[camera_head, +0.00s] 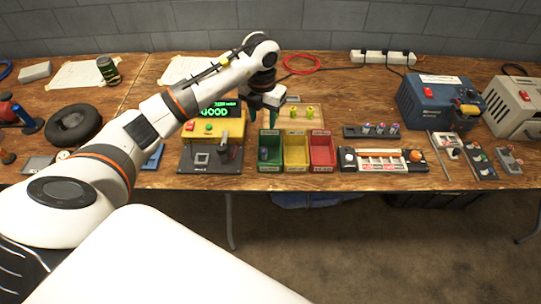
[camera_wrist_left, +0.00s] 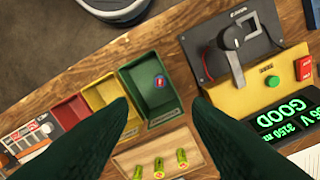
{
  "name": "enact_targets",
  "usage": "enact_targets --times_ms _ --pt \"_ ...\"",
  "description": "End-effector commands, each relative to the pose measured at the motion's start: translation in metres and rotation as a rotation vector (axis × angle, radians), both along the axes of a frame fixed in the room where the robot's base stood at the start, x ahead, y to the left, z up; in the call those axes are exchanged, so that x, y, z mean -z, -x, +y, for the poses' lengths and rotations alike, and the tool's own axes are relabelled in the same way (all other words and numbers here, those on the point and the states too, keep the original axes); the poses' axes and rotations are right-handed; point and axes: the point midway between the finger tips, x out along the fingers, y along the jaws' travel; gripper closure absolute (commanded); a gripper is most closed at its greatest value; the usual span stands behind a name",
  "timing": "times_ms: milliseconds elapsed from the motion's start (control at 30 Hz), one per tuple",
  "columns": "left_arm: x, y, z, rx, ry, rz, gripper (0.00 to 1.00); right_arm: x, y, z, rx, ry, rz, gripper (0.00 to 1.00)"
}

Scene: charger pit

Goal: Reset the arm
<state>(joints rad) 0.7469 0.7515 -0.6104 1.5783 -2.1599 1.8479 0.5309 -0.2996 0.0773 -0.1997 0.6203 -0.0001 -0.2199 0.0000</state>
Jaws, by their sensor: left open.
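My left arm reaches in from the left across the bench. My left gripper (camera_head: 263,104) has dark green fingers, pointing down behind the green bin (camera_head: 269,164) and beside the tester. In the left wrist view, its two fingers (camera_wrist_left: 162,105) stand wide apart with nothing between them. My right gripper is in neither view.
The yellow tester (camera_head: 229,130) displays GOOD. A yellow bin (camera_head: 296,165) and red bin (camera_head: 322,165) adjoin the green one. A wooden holder (camera_wrist_left: 150,150) bears yellow-green cylinders. A blue machine (camera_head: 430,105) stands at right. A black ring (camera_head: 73,125) lies at left.

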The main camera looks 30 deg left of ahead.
Motion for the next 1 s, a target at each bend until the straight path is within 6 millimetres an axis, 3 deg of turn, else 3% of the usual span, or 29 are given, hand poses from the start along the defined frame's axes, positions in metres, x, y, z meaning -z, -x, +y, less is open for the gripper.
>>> enact_targets --times_ms 200,700,767,867,1000 --pt "-0.017 0.000 0.000 0.000 0.000 0.000 0.55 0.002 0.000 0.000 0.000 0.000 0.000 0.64" --pt "-0.015 0.000 -0.006 0.011 0.021 -0.006 0.55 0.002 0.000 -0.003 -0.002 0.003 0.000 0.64" --pt "-0.011 -0.001 -0.020 0.034 0.069 -0.024 0.55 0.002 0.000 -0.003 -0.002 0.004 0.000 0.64" --pt "0.000 -0.001 -0.066 0.103 0.238 -0.085 0.55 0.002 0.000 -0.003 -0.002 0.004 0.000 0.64" --pt "-0.005 0.009 -0.167 0.178 0.657 -0.228 0.55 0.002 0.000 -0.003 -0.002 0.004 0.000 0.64"
